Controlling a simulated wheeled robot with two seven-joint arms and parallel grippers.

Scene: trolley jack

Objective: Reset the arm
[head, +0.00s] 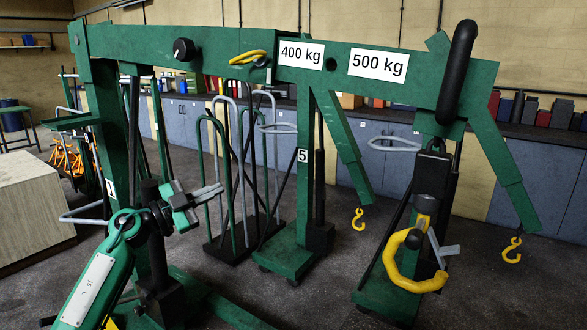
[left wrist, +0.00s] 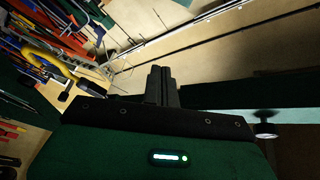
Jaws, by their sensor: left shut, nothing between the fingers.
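My left gripper (head: 214,191) is in the lower left of the head view, its grey fingers together with nothing between them. In the left wrist view its dark fingers (left wrist: 164,87) are also closed side by side. It points right, in front of the green crane post (head: 118,130) and below the long green boom (head: 215,52). The boom crosses the head view with labels reading 400 kg and 500 kg. A large yellow hook (head: 398,272) hangs below the boom's right end. My right gripper does not show.
Other green cranes with small yellow hooks (head: 358,219) stand behind on wheeled bases (head: 288,258). A pale block (head: 30,200) is at the far left. Blue cabinets (head: 375,160) line the back wall. Tools (left wrist: 50,60) hang in the left wrist view's upper left. Open floor lies between the crane bases.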

